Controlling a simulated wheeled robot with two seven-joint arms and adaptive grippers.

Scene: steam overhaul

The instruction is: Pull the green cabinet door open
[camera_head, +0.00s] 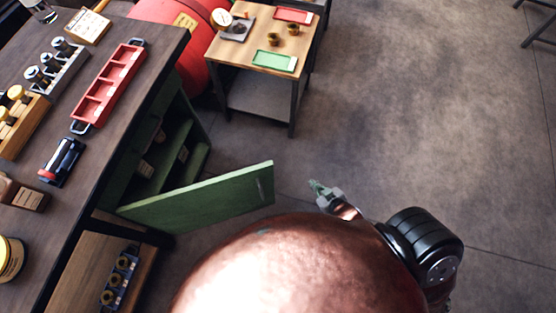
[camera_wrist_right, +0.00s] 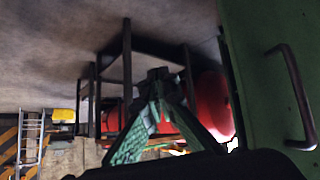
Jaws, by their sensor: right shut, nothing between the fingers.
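The green cabinet door (camera_head: 205,197) stands swung open from the cabinet under the workbench, and the green shelves (camera_head: 172,155) inside show. Its outer face fills the right side of the right wrist view (camera_wrist_right: 262,65), with a dark bar handle (camera_wrist_right: 296,98) on it. My right gripper (camera_head: 315,185) is shut and empty. It is to the right of the door's free edge, with a gap between them in the head view. In the right wrist view its fingers (camera_wrist_right: 158,85) meet at the tips, left of the handle and apart from it. My left gripper is not in view.
The workbench (camera_head: 135,90) at left carries a red tray (camera_head: 106,85) and several fittings. A small side table (camera_head: 231,51) with trays stands at the back, near a red tank (camera_head: 190,60). The floor (camera_head: 420,110) to the right is clear.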

